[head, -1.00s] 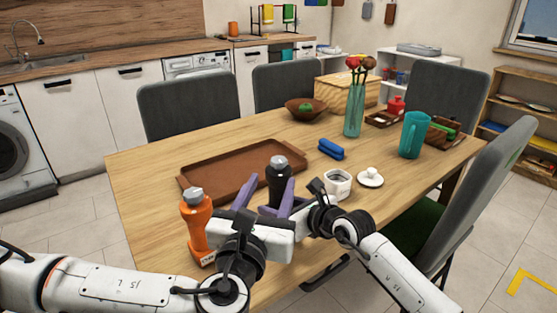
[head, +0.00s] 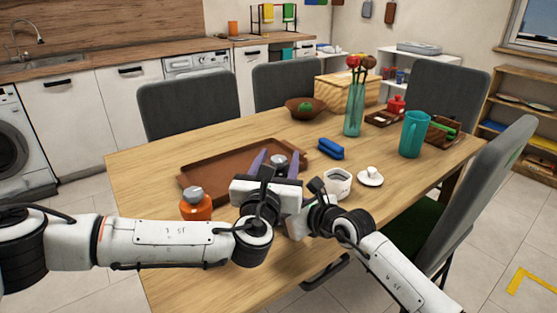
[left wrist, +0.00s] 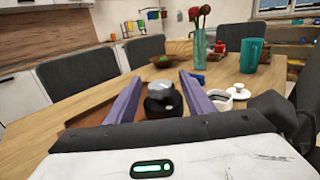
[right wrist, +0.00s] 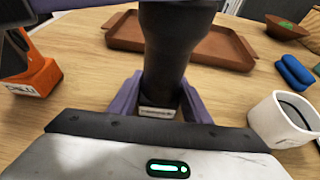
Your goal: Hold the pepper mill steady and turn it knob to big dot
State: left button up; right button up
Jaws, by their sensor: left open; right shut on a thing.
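The dark pepper mill stands on the table; its grey metal knob (head: 278,161) shows between the purple fingers of my left gripper (head: 276,157). In the left wrist view the knob (left wrist: 162,92) sits between the two open fingers, with a gap on each side. In the right wrist view my right gripper (right wrist: 158,98) is shut on the mill's lower body (right wrist: 168,60), above a small pale label at its foot. The right fingers are hidden behind the left gripper in the head view.
A brown tray (head: 205,183) lies behind the mill.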

pick_arm(q)
jog(key=c, duration=1.1)
jog(key=shift+o, duration=0.2)
jog(key=shift+w+a+m+g+h, duration=0.15)
jog(key=shift+m+g+h, duration=0.15)
jog(key=shift+m+h, duration=0.65)
jog(key=shift+m+g+h, duration=0.4)
jog(key=shift+m+h, duration=0.15)
jog(key=shift+h, duration=0.7)
jog(key=o, duration=1.1)
jog(key=shift+c, duration=0.2)
